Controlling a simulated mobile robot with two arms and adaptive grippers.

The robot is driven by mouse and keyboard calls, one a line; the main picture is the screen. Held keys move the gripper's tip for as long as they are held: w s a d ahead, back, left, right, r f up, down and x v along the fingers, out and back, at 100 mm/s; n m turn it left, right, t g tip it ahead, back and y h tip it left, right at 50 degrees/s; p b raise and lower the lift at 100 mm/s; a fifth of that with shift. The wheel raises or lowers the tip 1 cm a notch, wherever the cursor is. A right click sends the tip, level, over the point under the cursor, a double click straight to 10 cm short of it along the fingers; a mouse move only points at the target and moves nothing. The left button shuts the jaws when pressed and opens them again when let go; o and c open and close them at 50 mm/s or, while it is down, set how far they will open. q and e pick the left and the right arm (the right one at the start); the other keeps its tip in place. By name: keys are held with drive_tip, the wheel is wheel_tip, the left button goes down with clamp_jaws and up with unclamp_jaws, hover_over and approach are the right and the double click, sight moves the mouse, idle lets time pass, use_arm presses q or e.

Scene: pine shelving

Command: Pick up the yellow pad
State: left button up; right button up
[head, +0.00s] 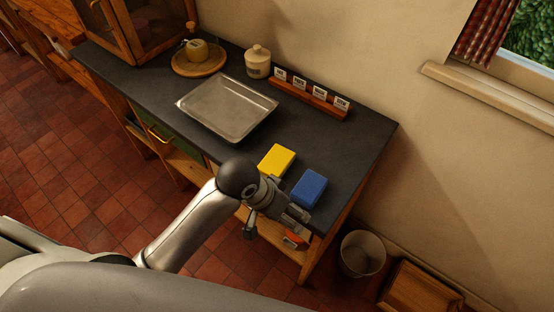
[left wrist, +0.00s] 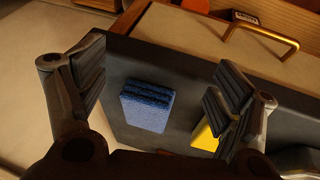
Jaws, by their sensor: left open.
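The yellow pad (head: 277,160) lies flat on the dark counter, just left of and apart from a blue pad (head: 309,188). My left gripper (head: 275,222) is open and empty at the counter's front edge, nearer to me than both pads. In the left wrist view, the blue pad (left wrist: 147,105) shows between the open fingers (left wrist: 160,88). The yellow pad (left wrist: 205,137) is partly hidden behind the right-hand finger there. My right gripper is not in view.
A metal tray (head: 227,107) lies left of the pads. Behind it stand a lidded jar (head: 257,62), a rack of labelled cards (head: 309,97) and a round wooden board (head: 199,60). A bin (head: 362,253) stands on the floor at right. The counter's right end is clear.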

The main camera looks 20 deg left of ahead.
use_arm(q)
drive_tip(key=shift+m+g+y, duration=0.5)
drive_tip(key=shift+g, duration=0.3)
drive_tip(key=w+r, duration=0.1)
drive_tip(key=w, duration=0.1)
drive_tip(key=w+r, duration=0.1)
drive_tip(key=w, duration=0.1)
drive_tip(key=w+d+r, duration=0.1)
drive_tip(key=w+r, duration=0.1)
drive_tip(key=w, duration=0.1)
drive_tip(key=w+a+r+n+g+y, duration=0.1)
drive_tip(key=w+a+r+n+y, duration=0.15)
drive_tip(key=w+a+r, duration=0.45)
hover_over(276, 160)
wheel_tip(276, 160, down, 5)
drive_tip(key=shift+f+p, duration=0.1)
drive_tip(key=shift+p, duration=0.25)
drive_tip(key=shift+f+p, duration=0.3)
drive_tip(key=shift+f, duration=0.25)
wheel_tip(276, 160, down, 4)
drive_tip(key=shift+f+p, duration=0.2)
drive_tip(key=shift+p, duration=0.3)
drive_tip(key=shift+c, duration=0.2)
